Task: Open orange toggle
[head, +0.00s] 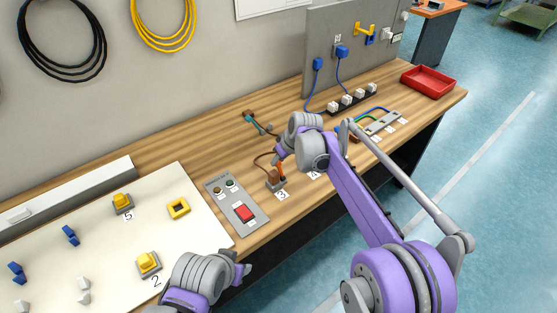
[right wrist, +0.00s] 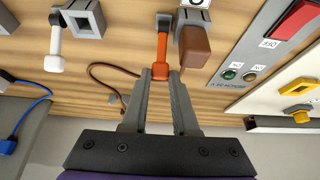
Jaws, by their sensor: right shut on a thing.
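The orange toggle (right wrist: 161,50) is a slim orange lever on a grey base, seen close up in the right wrist view. A small part of it (head: 282,169) shows in the head view beside my right gripper. My right gripper (right wrist: 165,73) is shut on the free end of the orange lever, with a finger on each side. In the head view my right gripper (head: 279,158) partly hides the toggle. My left gripper (head: 241,264) is low over the bench's front edge, away from the toggle; its finger gap is unclear.
A brown block (right wrist: 194,48) stands right beside the toggle, close to one finger. A grey panel with a red switch (head: 244,212) lies left of it. A white-handled toggle (right wrist: 55,50) is on the other side. A red tray (head: 428,81) stands at the far right.

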